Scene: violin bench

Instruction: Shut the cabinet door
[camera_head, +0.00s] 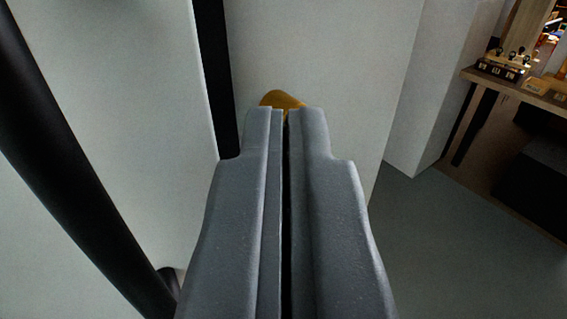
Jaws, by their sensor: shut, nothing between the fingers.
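My gripper (284,112) points away from the camera in the middle of the view, its two grey fingers shut together with nothing between them. Just beyond the fingertips is a rounded brass-yellow piece (282,98), like a knob, partly hidden by them. I cannot tell whether the fingers touch it. Behind it stands a pale grey panel (320,50) that looks like the cabinet door. A dark vertical strip (214,75) runs along its left edge, with another pale surface (130,60) further left. How far the door stands open is unclear.
A black bar (70,160) slants across the left side. At right are a pale upright (440,80) and a wooden bench (535,95) with small tools on a dark holder (500,68). Grey floor (430,230) lies clear between the panel and the bench.

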